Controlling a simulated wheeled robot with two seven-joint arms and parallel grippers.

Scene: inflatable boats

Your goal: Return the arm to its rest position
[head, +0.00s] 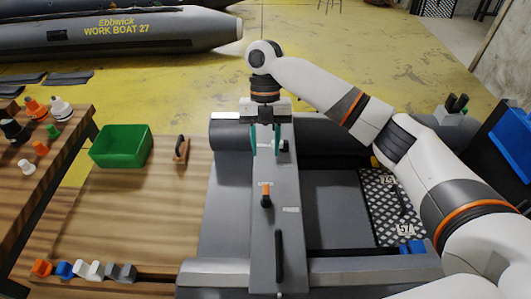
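My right arm (385,125) reaches in from the right and bends down over the far part of a grey plank. My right gripper (265,141) points downward with its two teal fingers apart. I see nothing held between them. The gripper is above or close to the plank (264,229); I cannot tell whether it touches. A small black part with an orange top (266,195) stands on the plank, nearer to me than the gripper. My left gripper is not in view.
The plank lies across a grey inflatable boat (232,170). A green bin (121,146) and a dark-handled tool (181,149) are on the wooden table (130,210). Small coloured parts (85,270) line its near edge. A blue panel (512,140) is at the right.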

